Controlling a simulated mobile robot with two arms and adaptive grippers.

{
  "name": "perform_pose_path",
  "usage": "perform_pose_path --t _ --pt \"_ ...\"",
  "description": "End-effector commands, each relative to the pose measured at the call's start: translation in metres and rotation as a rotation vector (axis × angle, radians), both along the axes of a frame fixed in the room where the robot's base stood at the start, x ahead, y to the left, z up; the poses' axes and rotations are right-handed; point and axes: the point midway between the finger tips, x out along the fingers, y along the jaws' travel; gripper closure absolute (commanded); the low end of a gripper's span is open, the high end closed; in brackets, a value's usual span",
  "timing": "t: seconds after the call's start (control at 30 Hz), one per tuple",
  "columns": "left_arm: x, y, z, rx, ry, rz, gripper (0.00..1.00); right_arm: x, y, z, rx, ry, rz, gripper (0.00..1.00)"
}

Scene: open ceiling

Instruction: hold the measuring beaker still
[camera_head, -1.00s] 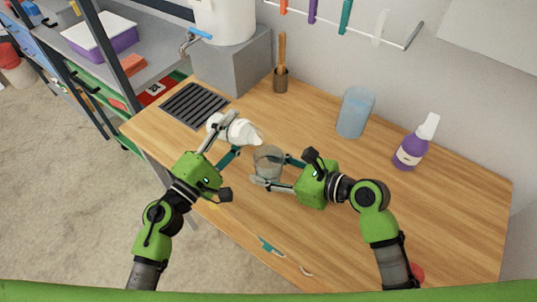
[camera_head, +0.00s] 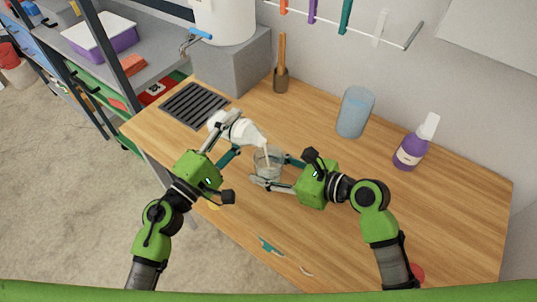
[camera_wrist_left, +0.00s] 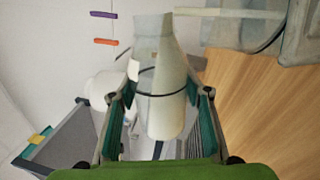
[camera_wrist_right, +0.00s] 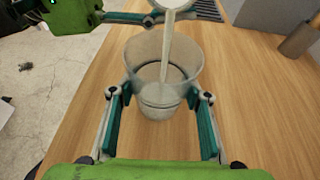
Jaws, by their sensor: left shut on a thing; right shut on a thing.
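The clear measuring beaker (camera_head: 266,164) stands upright above the wooden worktop. My right gripper (camera_head: 272,171) is shut on it, with a finger at either side. The right wrist view shows the beaker (camera_wrist_right: 150,75) between those fingers, its mouth open. My left gripper (camera_head: 222,142) is shut on a white bottle (camera_head: 238,127), tipped toward the beaker. The bottle (camera_wrist_left: 168,95) also fills the middle of the left wrist view. A pale stream (camera_wrist_right: 168,50) falls from the bottle mouth into the beaker. The liquid level is hard to make out.
A blue translucent container (camera_head: 355,112) and a purple spray bottle (camera_head: 412,147) stand at the back right. A brown holder with a wooden handle (camera_head: 281,75) stands by the wall. A dark grate (camera_head: 193,105) lies at the left.

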Motion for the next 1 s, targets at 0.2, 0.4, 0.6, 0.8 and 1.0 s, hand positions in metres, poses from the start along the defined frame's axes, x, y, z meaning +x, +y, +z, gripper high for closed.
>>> perform_pose_path --t 0.2,0.4,0.6,0.8,1.0 --pt "-0.0005 -0.0010 0.0026 0.012 -0.011 0.000 0.86 0.0000 0.0000 0.0003 0.000 0.000 0.000 0.76" --pt "-0.0011 -0.0017 0.0037 0.023 -0.019 0.000 0.86 0.0000 0.0000 0.0003 0.000 0.000 0.000 0.76" --pt "-0.0014 -0.0023 0.0046 0.033 -0.027 0.000 0.86 0.0000 0.0000 0.0003 0.000 0.000 0.000 0.76" --pt "-0.0015 -0.0024 0.0048 0.036 -0.028 0.000 0.86 0.0000 0.0000 0.0003 0.000 0.000 0.000 0.76" --pt "-0.0015 -0.0022 0.0047 0.035 -0.028 0.000 0.86 0.0000 0.0001 0.0004 0.001 -0.001 0.000 0.76"
